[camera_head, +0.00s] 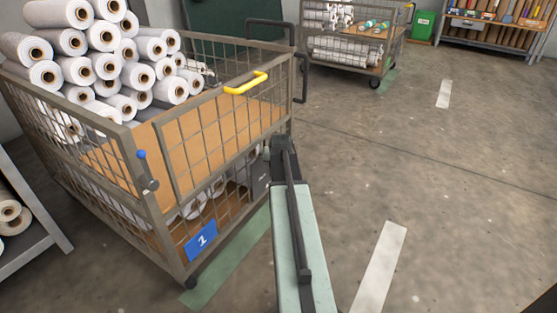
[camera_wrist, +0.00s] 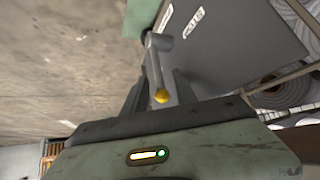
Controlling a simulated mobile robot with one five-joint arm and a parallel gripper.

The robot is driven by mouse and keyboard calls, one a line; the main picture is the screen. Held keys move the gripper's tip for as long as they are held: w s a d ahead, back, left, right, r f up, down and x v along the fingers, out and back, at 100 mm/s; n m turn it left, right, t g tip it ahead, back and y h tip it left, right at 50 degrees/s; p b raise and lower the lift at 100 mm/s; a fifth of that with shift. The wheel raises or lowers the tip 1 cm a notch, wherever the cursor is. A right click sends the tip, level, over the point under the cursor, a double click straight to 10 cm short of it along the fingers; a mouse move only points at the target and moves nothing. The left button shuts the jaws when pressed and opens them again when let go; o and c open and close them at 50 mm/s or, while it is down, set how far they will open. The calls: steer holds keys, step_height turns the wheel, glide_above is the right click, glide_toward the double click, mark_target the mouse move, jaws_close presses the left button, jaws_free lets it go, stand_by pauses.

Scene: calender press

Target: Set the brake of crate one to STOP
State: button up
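Crate one is the mesh crate (camera_head: 170,190) at the left of the head view, with a blue "1" plate (camera_head: 201,240). A dark grey brake plate (camera_head: 260,181) sits low at its right corner, partly hidden by my arm. My gripper (camera_wrist: 158,88) has one dark finger on each side of the lever, with gaps showing. The gripper is open around it. In the head view, my gripper (camera_head: 281,145) is beside the crate's corner.
White rolls (camera_head: 105,60) are piled in crate one. Another mesh cart (camera_head: 350,50) stands at the back. The floor at the right is clear.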

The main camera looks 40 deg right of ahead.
steer(key=p+v, duration=0.6)
steer(key=v, duration=0.1)
steer(key=shift+s+r, duration=0.25)
steer(key=shift+r, duration=0.05)
